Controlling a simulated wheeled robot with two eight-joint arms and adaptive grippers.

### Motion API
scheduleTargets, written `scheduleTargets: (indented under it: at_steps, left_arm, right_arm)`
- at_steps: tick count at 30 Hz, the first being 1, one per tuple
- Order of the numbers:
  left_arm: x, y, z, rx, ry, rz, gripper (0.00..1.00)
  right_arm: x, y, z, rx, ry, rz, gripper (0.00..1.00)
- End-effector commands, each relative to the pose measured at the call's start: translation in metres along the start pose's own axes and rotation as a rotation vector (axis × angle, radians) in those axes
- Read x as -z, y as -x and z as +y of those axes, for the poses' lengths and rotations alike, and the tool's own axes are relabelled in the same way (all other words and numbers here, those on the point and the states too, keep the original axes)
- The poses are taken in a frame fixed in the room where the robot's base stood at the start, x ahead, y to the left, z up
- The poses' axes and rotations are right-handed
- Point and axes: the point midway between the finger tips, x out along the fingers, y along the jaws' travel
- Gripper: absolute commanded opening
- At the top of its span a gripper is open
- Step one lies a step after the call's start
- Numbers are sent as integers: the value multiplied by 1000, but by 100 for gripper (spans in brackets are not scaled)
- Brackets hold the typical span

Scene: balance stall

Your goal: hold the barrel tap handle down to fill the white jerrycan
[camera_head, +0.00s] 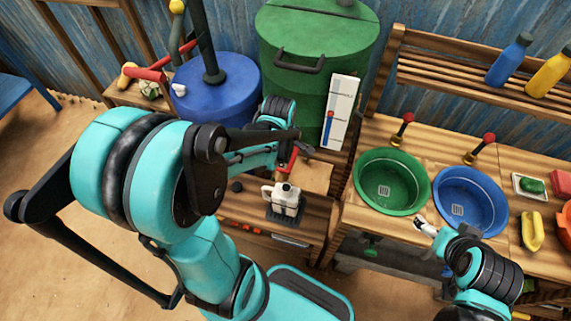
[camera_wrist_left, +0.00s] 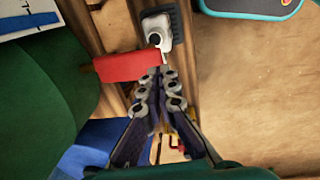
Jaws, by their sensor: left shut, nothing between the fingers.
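The white jerrycan (camera_head: 285,197) stands upright on a dark mat (camera_head: 287,215) on the low wooden shelf; the left wrist view also shows the jerrycan (camera_wrist_left: 156,30). The red tap handle (camera_head: 291,158) is in front of the green barrel (camera_head: 312,40), partly hidden by my left arm. In the left wrist view the handle (camera_wrist_left: 125,67) lies just ahead of my fingertips. My left gripper (camera_head: 305,147) is shut and empty, its tips close to the handle's end; I cannot tell whether they touch. My right gripper (camera_head: 427,229) is between the basins' front edges, its fingers too small to judge.
A blue barrel (camera_head: 225,95) stands left of the green one. A white gauge board (camera_head: 340,112) has a blue column and red mark. A green basin (camera_head: 368,200) and blue basin (camera_head: 470,178) sit in the counter at right. Bottles (camera_head: 508,60) stand on the rack.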

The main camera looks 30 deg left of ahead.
Motion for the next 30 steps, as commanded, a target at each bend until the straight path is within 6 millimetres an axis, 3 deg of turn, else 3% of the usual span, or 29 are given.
scheduleTargets:
  at_steps: [1,3,10,30]
  left_arm:
    - [0,17,-1,0,0,0,0]
    - [0,32,-2,0,0,0,0]
    - [0,65,-5,0,0,0,0]
    - [0,73,-5,0,0,0,0]
  right_arm:
    - [5,8,0,0,0,0,84]
    - [9,13,0,0,0,0,84]
    - [16,23,0,0,0,0,84]
    - [18,25,0,0,0,0,84]
